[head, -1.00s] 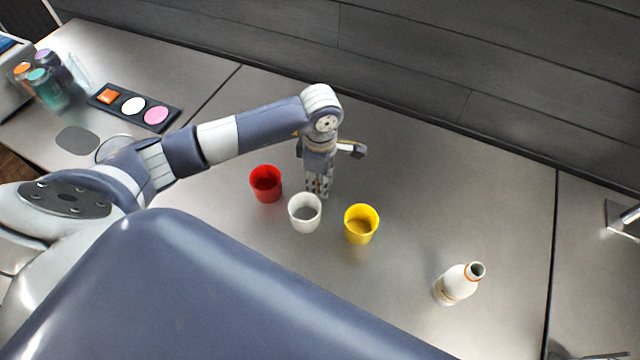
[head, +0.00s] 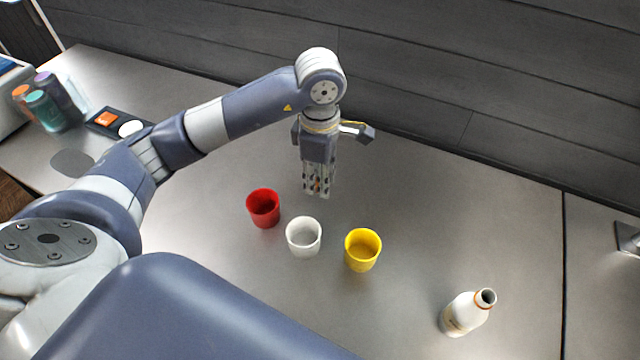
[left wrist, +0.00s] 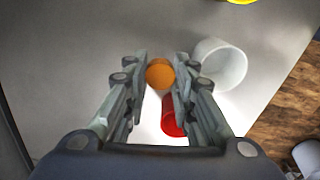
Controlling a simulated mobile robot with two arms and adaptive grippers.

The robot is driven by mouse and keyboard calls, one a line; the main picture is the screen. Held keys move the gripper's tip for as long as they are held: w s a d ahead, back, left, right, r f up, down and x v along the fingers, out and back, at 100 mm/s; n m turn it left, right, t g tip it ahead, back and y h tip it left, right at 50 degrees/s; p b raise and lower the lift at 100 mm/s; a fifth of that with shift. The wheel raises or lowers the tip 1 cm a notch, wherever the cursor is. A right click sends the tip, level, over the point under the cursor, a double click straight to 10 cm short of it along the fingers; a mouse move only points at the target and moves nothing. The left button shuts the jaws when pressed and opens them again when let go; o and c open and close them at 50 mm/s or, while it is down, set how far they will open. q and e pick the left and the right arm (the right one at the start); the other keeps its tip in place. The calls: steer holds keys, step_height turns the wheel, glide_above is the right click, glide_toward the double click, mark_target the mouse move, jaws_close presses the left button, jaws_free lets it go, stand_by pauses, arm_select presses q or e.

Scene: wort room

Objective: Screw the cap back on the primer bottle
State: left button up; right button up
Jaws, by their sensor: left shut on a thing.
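The primer bottle (head: 467,313) is white with an orange ring at its neck and stands upright and open at the lower right of the head view. My left gripper (head: 318,192) is above the table behind the cups, far to the left of the bottle, pointing down. Its fingers are shut on an orange cap (left wrist: 160,73), which shows between the fingertips in the left wrist view. The cap is mostly hidden by the fingers in the head view. My right gripper is not in view.
Coloured jars (head: 45,108) and a dark palette (head: 104,122) are at the far left. The table behind the bottle is clear.

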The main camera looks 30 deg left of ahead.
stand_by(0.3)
arm_select(q)
steer(key=m, duration=0.2)
steer(key=shift+s+d+r+m+b, duration=0.15)
steer(key=shift+s+d+m+b, duration=0.15)
steer(key=shift+s+d+m, duration=0.1)
steer(key=s+m, duration=0.1)
steer(key=m, duration=0.3)
steer(key=s+d+m+b, duration=0.1)
steer(key=s+m, duration=0.1)
steer(key=m, duration=0.3)
steer(key=s+d+r+m+b, duration=0.1)
steer(key=s+m, duration=0.1)
steer(key=m, duration=0.3)
steer(key=shift+s+r, duration=0.1)
steer(key=shift+s, duration=0.15)
steer(key=s+m, duration=0.1)
steer(key=m, duration=0.2)
steer(key=shift+s+d+r+m, duration=0.1)
steer(key=shift+s+d+m, duration=0.1)
steer(key=shift+s+m, duration=0.2)
